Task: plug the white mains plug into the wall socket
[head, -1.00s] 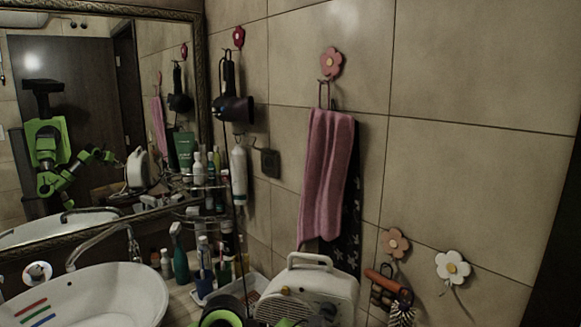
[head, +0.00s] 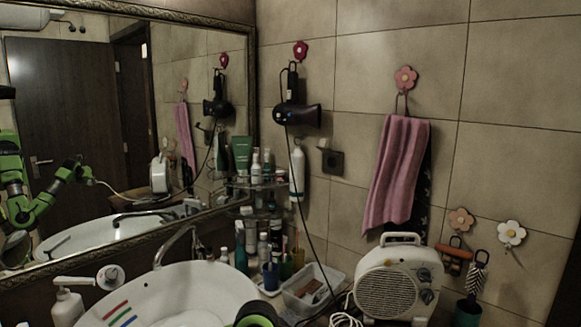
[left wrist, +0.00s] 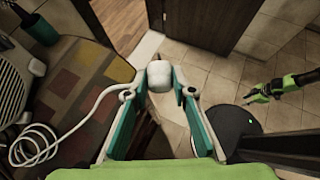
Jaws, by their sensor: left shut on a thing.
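The white mains plug (left wrist: 158,75) sits between the fingertips of my left gripper (left wrist: 158,92), which is shut on it. Its white cord (left wrist: 85,128) runs from the grip to a loose coil on the left. In the head view the left gripper is out of frame. The dark square wall socket (head: 332,161) is on the tiled wall, left of the pink towel; a small pale piece shows at its upper left. My right gripper (left wrist: 252,96) hangs over the floor at the right of the left wrist view, apart from the plug; its jaws are too small to read.
A white fan heater (head: 395,284) stands on the counter below the towel (head: 397,170). A hair dryer (head: 298,115) hangs left of the socket with its dark cord dangling. Bottles on a corner shelf (head: 262,184), a clear tray (head: 310,292) and the basin (head: 175,292) lie left.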

